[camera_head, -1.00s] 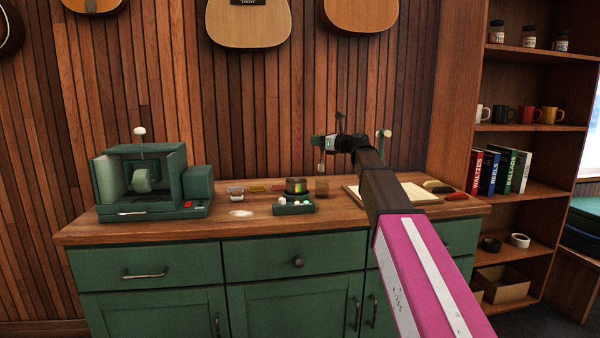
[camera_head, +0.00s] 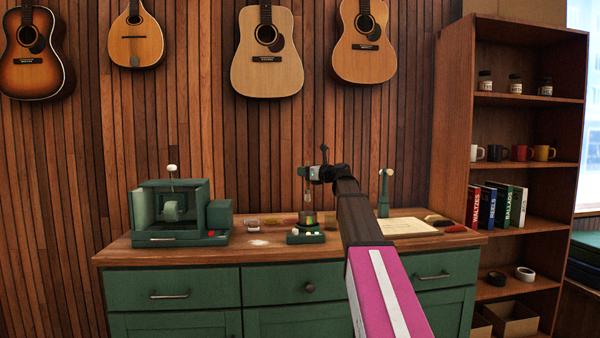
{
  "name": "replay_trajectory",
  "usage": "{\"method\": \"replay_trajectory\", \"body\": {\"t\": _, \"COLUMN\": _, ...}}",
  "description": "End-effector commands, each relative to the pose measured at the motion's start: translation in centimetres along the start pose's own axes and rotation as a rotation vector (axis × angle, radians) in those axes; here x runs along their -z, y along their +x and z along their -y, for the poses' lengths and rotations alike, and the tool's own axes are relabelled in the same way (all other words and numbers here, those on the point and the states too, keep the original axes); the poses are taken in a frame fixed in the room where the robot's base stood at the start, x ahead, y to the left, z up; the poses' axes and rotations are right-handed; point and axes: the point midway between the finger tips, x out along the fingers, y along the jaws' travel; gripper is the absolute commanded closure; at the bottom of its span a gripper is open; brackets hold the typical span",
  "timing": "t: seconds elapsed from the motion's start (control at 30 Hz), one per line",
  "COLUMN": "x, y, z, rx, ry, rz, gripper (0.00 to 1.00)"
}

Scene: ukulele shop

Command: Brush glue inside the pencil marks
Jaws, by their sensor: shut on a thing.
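My gripper (camera_head: 309,173) is at the end of my arm, above the middle of the green-fronted bench. It is shut on a thin upright thing, likely the brush (camera_head: 306,192), which points down. Its tip is over or in a small dark pot with a coloured band (camera_head: 308,219); I cannot tell which. The pot stands on a green base with pale knobs (camera_head: 305,237). A pale board (camera_head: 412,227) lies on the bench to the right, partly behind my arm. Pencil marks and glue are too small to make out.
A green machine (camera_head: 170,215) stands on the bench (camera_head: 250,255) at the left. A white patch (camera_head: 259,242) and small items lie between it and the pot. A green post (camera_head: 384,193) stands behind the board. Shelves (camera_head: 510,130) rise at the right; guitars (camera_head: 268,50) hang above.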

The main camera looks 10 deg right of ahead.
Motion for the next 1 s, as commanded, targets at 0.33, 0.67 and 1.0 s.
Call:
{"method": "replay_trajectory", "body": {"t": 0.33, "x": 3.0, "y": 0.0, "z": -0.1, "rx": -0.001, "ry": 0.001, "rz": 0.0, "gripper": 1.0}}
{"method": "replay_trajectory", "body": {"t": 0.67, "x": 5.8, "y": 0.0, "z": -0.1, "rx": -0.001, "ry": 0.002, "rz": 0.0, "gripper": 1.0}}
{"method": "replay_trajectory", "body": {"t": 1.0, "x": 8.2, "y": 0.0, "z": -0.1, "rx": 0.0, "ry": 0.001, "rz": 0.0, "gripper": 1.0}}
